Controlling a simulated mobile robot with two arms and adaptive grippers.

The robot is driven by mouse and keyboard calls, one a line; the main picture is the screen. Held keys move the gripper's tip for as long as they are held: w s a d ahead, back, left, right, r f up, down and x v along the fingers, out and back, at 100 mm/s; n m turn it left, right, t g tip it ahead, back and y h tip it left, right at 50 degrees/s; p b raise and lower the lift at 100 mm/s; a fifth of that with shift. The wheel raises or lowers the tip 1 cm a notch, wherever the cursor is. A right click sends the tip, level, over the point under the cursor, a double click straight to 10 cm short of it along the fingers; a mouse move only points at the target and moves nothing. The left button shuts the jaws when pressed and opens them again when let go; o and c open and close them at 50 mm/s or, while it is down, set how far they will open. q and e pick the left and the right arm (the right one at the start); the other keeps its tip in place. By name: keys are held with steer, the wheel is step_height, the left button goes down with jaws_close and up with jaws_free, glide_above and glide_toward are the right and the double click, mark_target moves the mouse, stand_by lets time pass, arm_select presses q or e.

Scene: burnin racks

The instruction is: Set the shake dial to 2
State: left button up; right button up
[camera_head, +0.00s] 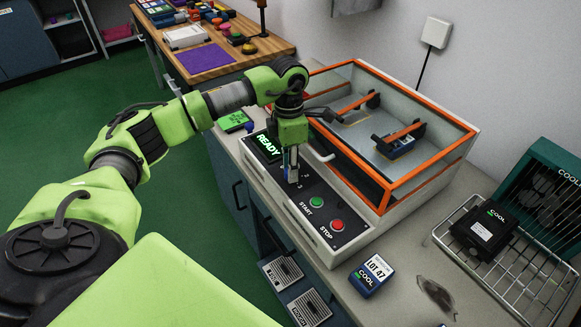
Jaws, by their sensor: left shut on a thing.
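The shaker machine (322,253) stands on the counter with a clear, orange-edged cover over its chamber. Its slanted front panel has a green READY display (268,147), a green START button (316,202) and a red STOP button (337,224). My left gripper (292,179) points down at the panel between the display and the buttons. It is shut on the shake dial, which its fingers mostly hide. A numeral 3 shows beside the fingers, with another mark partly covered above it. The dial's pointer setting cannot be read. My right gripper is not in view.
A blue LOT 47 module (371,275) lies on the counter in front of the machine. A wire rack (508,267) at right holds a black COOL module (485,230). A wooden bench (259,50) with a purple mat (205,58) stands at the back.

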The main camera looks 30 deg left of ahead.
arm_select(q)
steer(key=o, duration=1.1)
steer(key=r, duration=1.2)
steer(key=shift+w+a, duration=0.3)
steer(key=shift+s, duration=0.1)
